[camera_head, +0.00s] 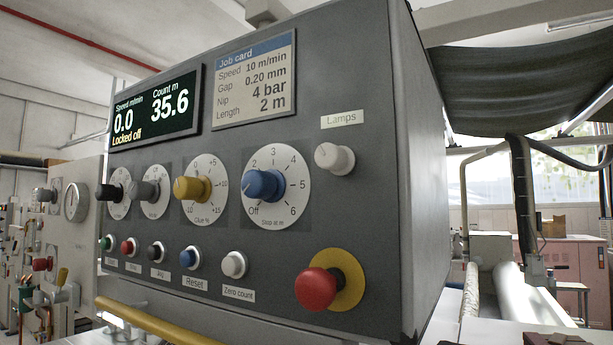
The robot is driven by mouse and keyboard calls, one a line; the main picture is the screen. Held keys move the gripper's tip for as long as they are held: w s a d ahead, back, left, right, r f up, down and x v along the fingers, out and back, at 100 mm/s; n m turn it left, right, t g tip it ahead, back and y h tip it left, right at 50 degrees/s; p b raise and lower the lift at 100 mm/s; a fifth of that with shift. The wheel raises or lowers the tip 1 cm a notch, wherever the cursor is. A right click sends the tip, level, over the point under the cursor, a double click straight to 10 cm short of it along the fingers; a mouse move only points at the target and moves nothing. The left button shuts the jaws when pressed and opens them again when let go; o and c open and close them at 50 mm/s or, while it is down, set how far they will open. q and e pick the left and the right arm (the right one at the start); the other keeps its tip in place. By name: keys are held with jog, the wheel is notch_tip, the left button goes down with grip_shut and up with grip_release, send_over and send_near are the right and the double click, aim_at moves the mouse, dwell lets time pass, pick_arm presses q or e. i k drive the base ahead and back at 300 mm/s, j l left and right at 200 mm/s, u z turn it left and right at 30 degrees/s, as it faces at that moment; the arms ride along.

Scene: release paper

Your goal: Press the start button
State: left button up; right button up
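A grey control panel (350,180) fills the middle of the head view. The display (154,109) reads 0.0 m/min, count 35.6 m, "Locked off". Neither gripper is in view.
A red mushroom button (318,288) on a yellow disc sits at the lower right. Black, grey, yellow (192,188) and blue (262,184) knobs sit above the buttons. The job card (254,80) reads 10 m/min, 0.20 mm, 4 bar, 2 m. A yellow bar (150,322) runs below the panel.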

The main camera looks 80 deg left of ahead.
aim_at(105, 243)
jog(key=u, duration=3.15)
